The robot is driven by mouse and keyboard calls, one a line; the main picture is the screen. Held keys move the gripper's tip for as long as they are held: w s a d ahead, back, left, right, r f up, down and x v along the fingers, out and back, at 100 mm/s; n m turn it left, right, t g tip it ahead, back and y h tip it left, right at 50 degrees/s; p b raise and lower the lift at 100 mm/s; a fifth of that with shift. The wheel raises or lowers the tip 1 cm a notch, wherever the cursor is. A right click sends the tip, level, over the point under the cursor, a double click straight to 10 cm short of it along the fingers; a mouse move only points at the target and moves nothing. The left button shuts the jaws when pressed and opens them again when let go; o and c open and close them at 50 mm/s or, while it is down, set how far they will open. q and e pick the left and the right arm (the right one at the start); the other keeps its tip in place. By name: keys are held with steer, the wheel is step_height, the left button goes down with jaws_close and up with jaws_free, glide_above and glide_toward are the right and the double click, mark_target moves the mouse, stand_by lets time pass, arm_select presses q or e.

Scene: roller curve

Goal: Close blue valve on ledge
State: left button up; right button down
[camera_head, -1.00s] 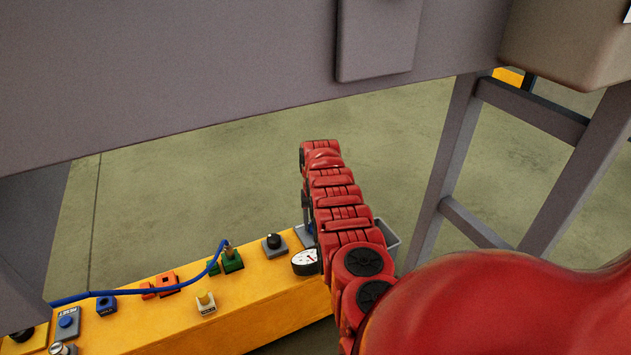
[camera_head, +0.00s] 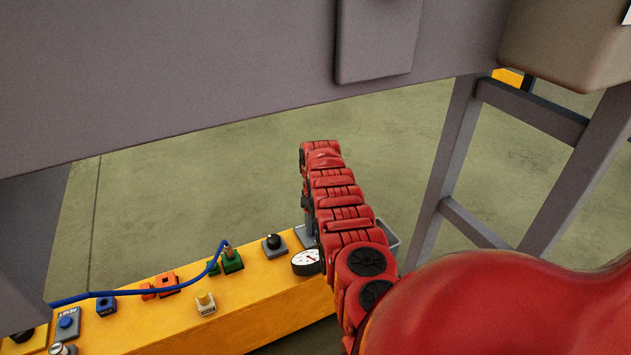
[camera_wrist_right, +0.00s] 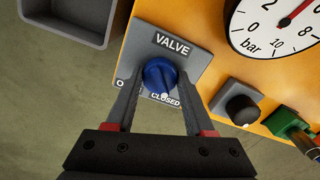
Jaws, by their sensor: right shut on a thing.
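The blue valve knob (camera_wrist_right: 158,73) sits on a grey plate (camera_wrist_right: 191,61) labelled VALVE in the right wrist view. A white mark on the knob points toward the word CLOSED; the word at the plate's left is partly covered. My right gripper (camera_wrist_right: 160,79) is shut on the knob, one finger on each side. In the head view, the red right arm hides the knob and gripper; part of a grey plate (camera_head: 304,236) shows beside it. My left gripper is in neither view.
The yellow ledge (camera_head: 262,315) carries a white gauge (camera_head: 306,262), a black knob (camera_head: 273,242), a green connector (camera_head: 232,260) with a blue cable, and several other controls. A grey bin (camera_wrist_right: 71,18) stands near the valve. Grey machine framework (camera_head: 455,160) surrounds the open floor.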

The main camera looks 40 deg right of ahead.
stand_by(0.4)
steer(key=shift+c, duration=1.4)
jaws_free()
steer(key=shift+r, duration=0.1)
